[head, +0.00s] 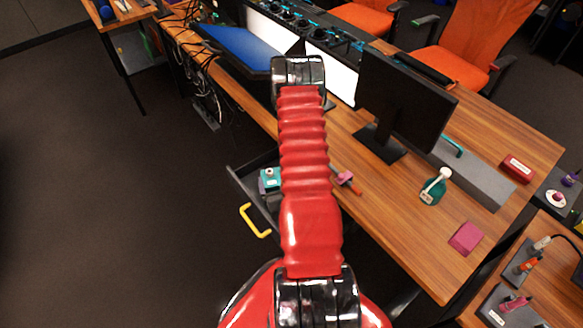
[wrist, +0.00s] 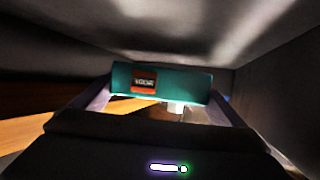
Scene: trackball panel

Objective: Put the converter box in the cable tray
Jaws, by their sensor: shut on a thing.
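In the wrist view my gripper (wrist: 162,92) is shut on a teal box (wrist: 190,83) with an orange-red label, which I take as the converter box. It sits crosswise between the two fingers. In the head view my red arm covers the gripper. A small teal box (head: 265,184) with a pale top shows left of the arm; I cannot tell whether it is the same one. It appears within a dark open tray (head: 250,198) with a yellow handle, at the desk's near edge. I cannot tell whether this is the cable tray.
Grey walls (wrist: 270,85) surround the gripper closely in the wrist view. Loose cables (head: 205,85) hang at the far left. The left floor is clear.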

